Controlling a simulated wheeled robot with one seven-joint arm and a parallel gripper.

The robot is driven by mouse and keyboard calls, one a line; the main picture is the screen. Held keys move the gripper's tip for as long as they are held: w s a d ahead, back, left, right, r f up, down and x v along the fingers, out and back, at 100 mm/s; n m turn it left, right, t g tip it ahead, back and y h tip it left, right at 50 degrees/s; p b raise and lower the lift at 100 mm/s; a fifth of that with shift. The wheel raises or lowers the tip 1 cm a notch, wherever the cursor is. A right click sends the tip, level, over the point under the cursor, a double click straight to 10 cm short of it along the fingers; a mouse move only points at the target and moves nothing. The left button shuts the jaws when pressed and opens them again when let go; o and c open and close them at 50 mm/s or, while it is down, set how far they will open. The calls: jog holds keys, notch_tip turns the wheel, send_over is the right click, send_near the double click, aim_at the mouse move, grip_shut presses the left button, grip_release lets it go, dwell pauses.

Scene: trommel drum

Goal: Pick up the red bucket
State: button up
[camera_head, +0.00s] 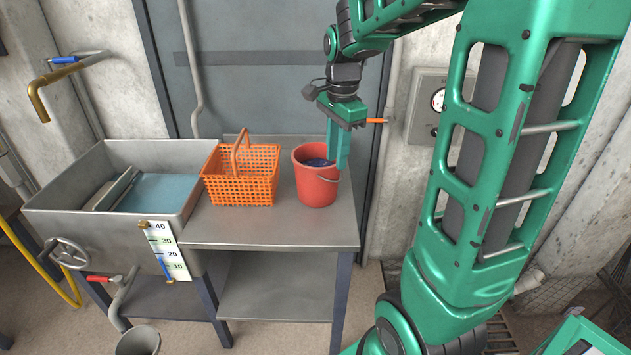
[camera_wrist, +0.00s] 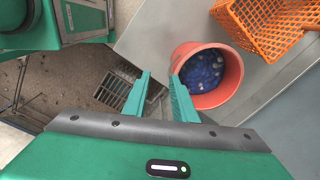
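The red bucket (camera_head: 316,188) stands upright near the right end of the grey metal bench, with dark blue contents inside. In the wrist view the bucket (camera_wrist: 228,76) shows from above, right of centre. My gripper (camera_head: 337,158) points down at the bucket's right rim. In the wrist view my gripper (camera_wrist: 160,76) is open, with a clear gap between its two green fingers. The right finger overlaps the bucket's near rim and the left finger is outside the bucket. I cannot tell whether either finger touches it. The bucket's handle hangs at its front right side.
An orange basket (camera_head: 241,178) stands just left of the bucket on the metal bench (camera_head: 270,229). A metal sink (camera_head: 115,216) is at the bench's left. A grey door is behind, and a gauge box (camera_head: 431,106) hangs on the wall at right. A floor grate (camera_wrist: 120,88) lies beside the bench.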

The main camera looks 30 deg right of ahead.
jog(key=w+m, duration=0.1)
jog(key=w, duration=0.2)
send_over(325, 189)
notch_tip(325, 189, down, 6)
jog(key=shift+m, duration=0.4)
jog(key=shift+f, duration=2.5)
grip_shut()
